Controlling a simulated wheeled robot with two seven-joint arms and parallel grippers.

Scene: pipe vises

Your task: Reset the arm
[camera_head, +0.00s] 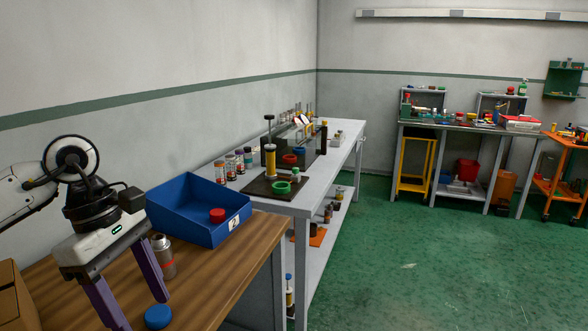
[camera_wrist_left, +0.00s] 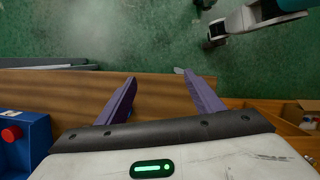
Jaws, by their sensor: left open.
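My left gripper (camera_head: 146,312) hangs over the near wooden table, pointing down and tilted, its purple fingers spread wide. In the left wrist view, the gripper (camera_wrist_left: 159,77) has only table and green floor between its fingers, with nothing held. A grey metal bottle with a red band (camera_head: 162,257) stands close beside the farther finger; I cannot tell if they touch. A round blue cap (camera_head: 158,317) lies on the table beside the fingertips. My right gripper does not show clearly in either view.
A blue bin (camera_head: 186,224) holding a red cap (camera_head: 217,215) sits right behind the gripper. A cardboard box (camera_head: 10,295) is at the left edge. The wooden tabletop (camera_head: 222,275) is clear at front right. A grey workbench (camera_head: 318,185) with vise parts stands beyond.

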